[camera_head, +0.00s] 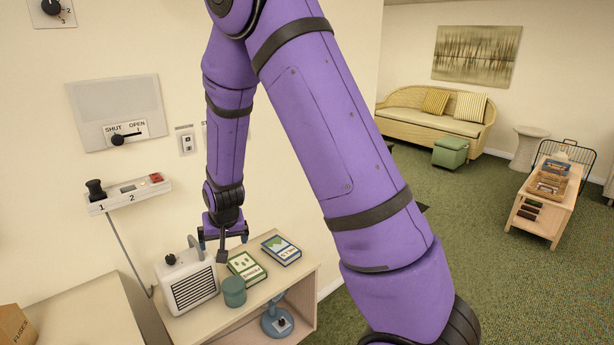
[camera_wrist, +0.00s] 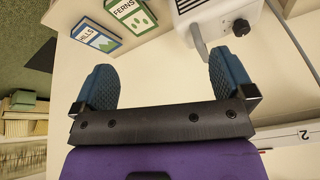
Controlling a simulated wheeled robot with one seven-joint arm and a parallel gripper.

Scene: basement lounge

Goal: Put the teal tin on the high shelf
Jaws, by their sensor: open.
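The teal tin (camera_head: 233,291) is a short lidded cylinder standing upright on the top board of a pale wooden shelf unit (camera_head: 305,280), near its front edge. In the head view it is between a white heater-like box and a green book. The tin does not show in the wrist view. My gripper (camera_head: 222,246) is above the back part of that board, behind the tin and apart from it. It is open and empty; in the wrist view its two blue pads (camera_wrist: 163,78) are spread wide with nothing between them. I cannot tell which surface is the high shelf.
The white box (camera_head: 192,283) stands left of the tin. Two books, a green one (camera_head: 246,268) and a blue-green one (camera_head: 281,250), lie behind and right. A blue object (camera_head: 277,321) stands on the lower shelf. A wall panel with switches (camera_head: 130,193) is close at left.

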